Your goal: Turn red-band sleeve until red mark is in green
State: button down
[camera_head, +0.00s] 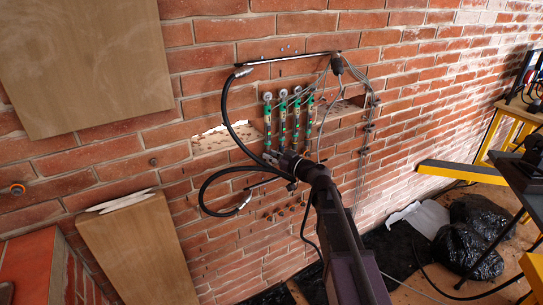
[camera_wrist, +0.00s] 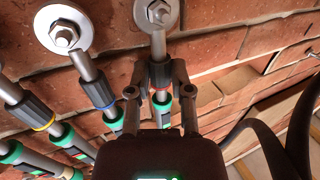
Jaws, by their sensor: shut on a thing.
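In the wrist view, a dark sleeve with a red band (camera_wrist: 162,98) sits on a grey metal rod under a bolt and washer (camera_wrist: 156,12). My gripper (camera_wrist: 160,76) has one finger on each side of this sleeve and is shut on it. Below the band, green (camera_wrist: 162,114) shows between the fingers; my gripper body hides the rest. I cannot make out the red mark against the green. In the head view, my gripper (camera_head: 284,158) is at the lower ends of several green rods (camera_head: 283,122) on the brick wall; the sleeve is hidden there.
Neighbouring rods carry a blue-band sleeve (camera_wrist: 98,93) and a yellow-band sleeve (camera_wrist: 36,111), close to my left finger. A black hose (camera_head: 228,112) loops left of the rods, and thin cables (camera_head: 362,140) hang to the right. Wooden boards (camera_head: 85,60) are at the left.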

jog(key=shift+w, duration=0.1)
jog(key=c, duration=0.8)
grip_release()
jog(key=shift+v, duration=6.05)
jog(key=shift+w, duration=0.1)
